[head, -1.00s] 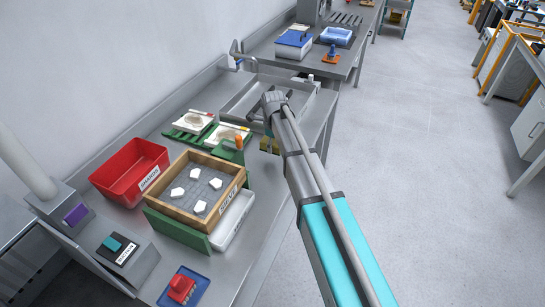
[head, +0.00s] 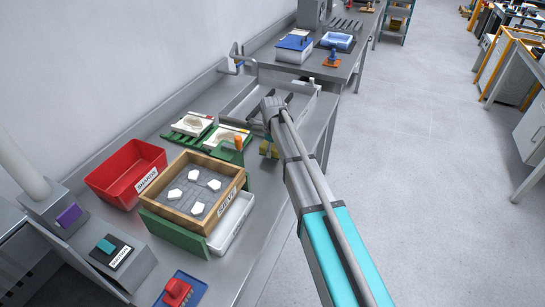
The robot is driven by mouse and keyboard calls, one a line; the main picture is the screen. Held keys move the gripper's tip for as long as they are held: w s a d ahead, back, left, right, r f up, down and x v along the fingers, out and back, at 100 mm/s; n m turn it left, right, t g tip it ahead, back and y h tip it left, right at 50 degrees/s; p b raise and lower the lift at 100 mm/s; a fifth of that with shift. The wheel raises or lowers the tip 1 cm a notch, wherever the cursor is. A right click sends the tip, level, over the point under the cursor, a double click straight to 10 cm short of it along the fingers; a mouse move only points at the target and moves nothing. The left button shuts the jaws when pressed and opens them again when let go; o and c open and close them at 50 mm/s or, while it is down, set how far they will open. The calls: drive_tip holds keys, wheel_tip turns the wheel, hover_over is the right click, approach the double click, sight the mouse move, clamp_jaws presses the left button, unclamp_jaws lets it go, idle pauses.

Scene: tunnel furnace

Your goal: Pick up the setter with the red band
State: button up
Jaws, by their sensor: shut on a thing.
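Two pale setters, each with a brownish patch, lie on green racks along the bench in the head view. The far setter (head: 194,126) shows a small reddish strip at its upper right edge. The near setter (head: 229,137) also seems to have a reddish strip at its right; at this size I cannot tell which is the red band. My gripper (head: 268,129) is just right of the near setter, beyond an orange-topped post (head: 239,143). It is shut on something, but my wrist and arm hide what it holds.
A wooden sieve box (head: 178,212) with several white pieces stands nearby, beside a red bin (head: 112,188). A grey tray (head: 238,98) lies behind my wrist. Yellow blocks (head: 270,150) are below my gripper.

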sight(273, 146)
drive_tip(key=shift+f+b, duration=0.85)
drive_tip(key=shift+f, duration=0.35)
drive_tip(key=shift+f, duration=0.15)
drive_tip(key=o, duration=0.7)
drive_tip(key=shift+o, duration=0.2)
drive_tip(key=shift+r, duration=0.25)
wheel_tip(273, 146, up, 12)
drive_tip(key=p, duration=1.2)
drive_tip(key=shift+s, duration=0.1)
